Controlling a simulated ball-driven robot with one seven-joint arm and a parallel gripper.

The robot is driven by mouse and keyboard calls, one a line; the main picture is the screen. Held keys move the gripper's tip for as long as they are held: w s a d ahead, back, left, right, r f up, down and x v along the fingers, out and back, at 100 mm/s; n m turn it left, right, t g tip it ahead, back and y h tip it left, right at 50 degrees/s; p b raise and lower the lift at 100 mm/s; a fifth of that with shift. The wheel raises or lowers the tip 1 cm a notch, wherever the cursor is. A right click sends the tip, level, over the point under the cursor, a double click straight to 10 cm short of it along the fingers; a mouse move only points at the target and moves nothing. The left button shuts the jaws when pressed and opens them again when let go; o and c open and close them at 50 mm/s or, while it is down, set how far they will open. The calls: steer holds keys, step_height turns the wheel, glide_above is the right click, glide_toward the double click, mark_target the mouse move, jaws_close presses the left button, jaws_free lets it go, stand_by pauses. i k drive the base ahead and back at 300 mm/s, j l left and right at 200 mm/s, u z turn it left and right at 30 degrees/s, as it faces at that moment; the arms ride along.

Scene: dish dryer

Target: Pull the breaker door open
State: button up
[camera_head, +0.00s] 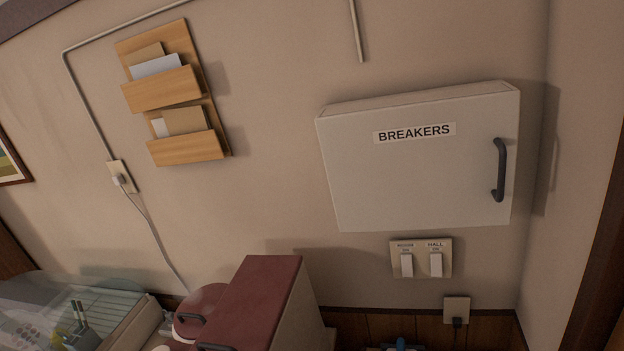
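The breaker door (405,180) is the pale grey front of a shallow wall box labelled "BREAKERS", right of the middle in the head camera view. It looks closed. A dark vertical bar handle (499,170) is on its right side. The box sits on the wall close to the room corner. My gripper cannot be made out in this view, and nothing touches the door or its handle.
Light switches (421,259) and an outlet (457,311) are below the box. A dark red-topped cabinet (257,295) stands lower centre, beside a clear-covered dish dryer (85,310). A wooden letter rack (172,95) hangs at left. The right side wall is close to the handle.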

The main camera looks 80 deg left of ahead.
mark_target(450, 162)
steer(key=u, duration=1.4)
steer(key=i+j+z, duration=0.15)
steer(key=i+z, duration=0.35)
